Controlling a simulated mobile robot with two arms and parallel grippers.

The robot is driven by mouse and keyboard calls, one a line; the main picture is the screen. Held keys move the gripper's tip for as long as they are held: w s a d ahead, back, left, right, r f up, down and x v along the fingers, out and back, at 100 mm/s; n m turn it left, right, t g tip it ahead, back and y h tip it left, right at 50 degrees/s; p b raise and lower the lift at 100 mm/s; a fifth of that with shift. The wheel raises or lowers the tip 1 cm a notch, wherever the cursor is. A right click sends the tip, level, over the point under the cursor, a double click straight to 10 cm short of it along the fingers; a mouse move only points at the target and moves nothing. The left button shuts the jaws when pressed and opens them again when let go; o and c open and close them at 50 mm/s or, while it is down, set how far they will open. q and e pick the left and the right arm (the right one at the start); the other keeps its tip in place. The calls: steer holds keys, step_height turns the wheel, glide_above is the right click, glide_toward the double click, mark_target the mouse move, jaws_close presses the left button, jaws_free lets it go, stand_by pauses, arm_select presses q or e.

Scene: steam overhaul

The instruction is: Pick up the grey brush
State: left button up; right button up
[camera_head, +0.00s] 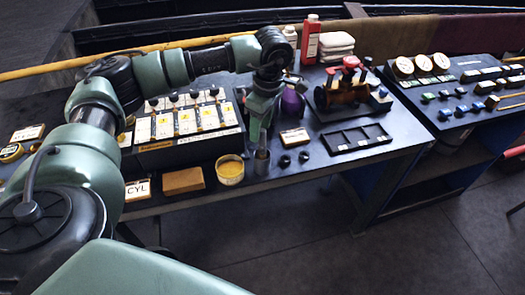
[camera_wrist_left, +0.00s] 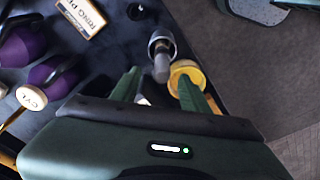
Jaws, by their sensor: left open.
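My left gripper (camera_head: 258,132) comes down from above near the front edge of the workbench, its fingers open and empty. In the left wrist view the same gripper (camera_wrist_left: 158,78) has its two green fingers apart. A grey, round-ended upright piece, apparently the grey brush (camera_wrist_left: 161,66), stands in a small grey cup (camera_wrist_left: 160,38) and shows between and just beyond the fingertips. In the head view the cup (camera_head: 262,163) is directly below the gripper; the fingers partly hide the brush there. I cannot tell whether the fingers touch it.
A tub of yellow paste (camera_head: 230,170) stands close beside the cup, with a brown block (camera_head: 183,181) farther left. Purple vessels (camera_wrist_left: 22,46), a label card (camera_head: 294,137) and small black rings (camera_head: 285,160) are nearby. A black tray (camera_head: 356,139) lies to the right.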

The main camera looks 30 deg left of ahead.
mark_target(261, 138)
arm_select(q)
step_height(261, 138, down, 4)
steer(key=shift+d+r+p, duration=0.15)
steer(key=shift+p, duration=0.75)
steer(key=shift+f, duration=0.5)
jaws_close()
steer(key=shift+r, duration=0.1)
